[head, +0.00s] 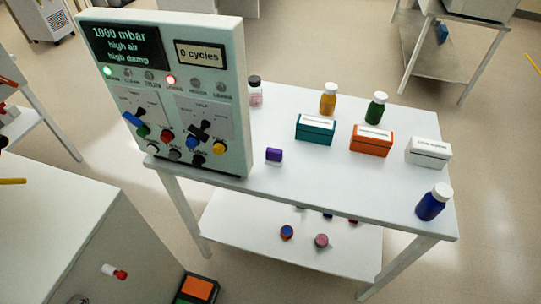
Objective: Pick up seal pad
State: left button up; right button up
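No object is readably marked as the seal pad, so I cannot tell for certain which it is. A small purple block with a pale lower part (274,156) stands near the front edge of the white table (330,187), to the right of the control panel. Behind it on the table are a teal box (315,131), an orange box (371,142) and a white box (429,153), each with a pale label on top too small to read. Neither of my grippers is in view.
The control panel (170,95) stands on the table's left end. Amber (328,98), green (375,107) and blue (432,203) bottles stand on the table. A lower shelf (250,232) holds small round items. A grey cabinet (70,235) is at front left. Floor right of the table is clear.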

aim_at(274, 157)
jog(key=u, duration=2.9)
jog(key=z, duration=2.75)
jog(key=k+l+u, duration=0.1)
jog(key=l+u, duration=0.4)
jog(key=k+l+u, duration=0.2)
jog(key=u, duration=0.3)
jog(key=l, duration=0.1)
